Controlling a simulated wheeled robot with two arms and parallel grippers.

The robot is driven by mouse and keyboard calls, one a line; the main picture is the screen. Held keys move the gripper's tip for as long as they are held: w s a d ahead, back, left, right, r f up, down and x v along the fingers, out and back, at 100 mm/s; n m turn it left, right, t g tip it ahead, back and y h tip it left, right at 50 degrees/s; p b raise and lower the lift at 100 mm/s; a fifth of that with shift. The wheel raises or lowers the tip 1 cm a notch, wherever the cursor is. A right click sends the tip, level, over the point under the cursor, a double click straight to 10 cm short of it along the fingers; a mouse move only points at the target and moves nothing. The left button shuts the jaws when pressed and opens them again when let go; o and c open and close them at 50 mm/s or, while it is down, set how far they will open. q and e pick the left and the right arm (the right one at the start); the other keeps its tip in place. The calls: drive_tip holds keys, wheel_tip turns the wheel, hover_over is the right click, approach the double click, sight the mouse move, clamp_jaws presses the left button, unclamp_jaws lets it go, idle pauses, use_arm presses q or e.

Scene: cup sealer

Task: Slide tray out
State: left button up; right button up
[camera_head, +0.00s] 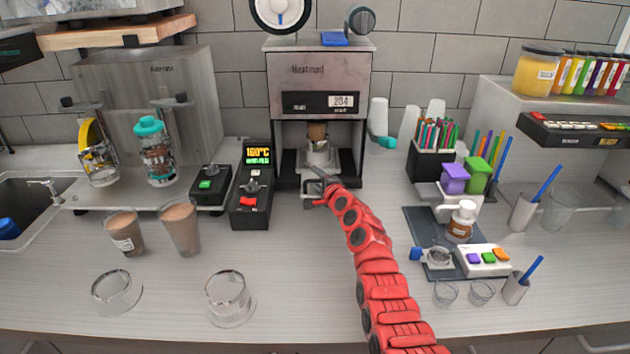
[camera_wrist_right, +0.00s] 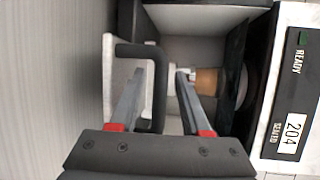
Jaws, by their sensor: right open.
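The cup sealer (camera_head: 318,72) stands at the back middle with its display reading 204. Its pale tray (camera_head: 303,165) sits in the opening, with a clear cup (camera_head: 319,152) on it below a brown round part. My right gripper (camera_head: 318,178) is open at the front of the tray. In the right wrist view, the black handle bar (camera_wrist_right: 160,88) appears between the two open fingers of my right gripper (camera_wrist_right: 165,72), with a gap to the right finger. Whether a finger touches the handle is unclear. My left gripper is not in view.
A black control box (camera_head: 250,200) with a red button stands left of the sealer. Two brown drinks (camera_head: 180,227) and two upturned clear cups (camera_head: 230,297) are at the left. A dark mat (camera_head: 418,232) with a button box lies right of my arm. The front middle counter is clear.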

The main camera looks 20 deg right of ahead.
drive_tip(key=shift+w+f, duration=0.15)
drive_tip(key=shift+w, duration=0.2)
drive_tip(key=shift+c, duration=0.3)
clamp_jaws()
idle(1.1)
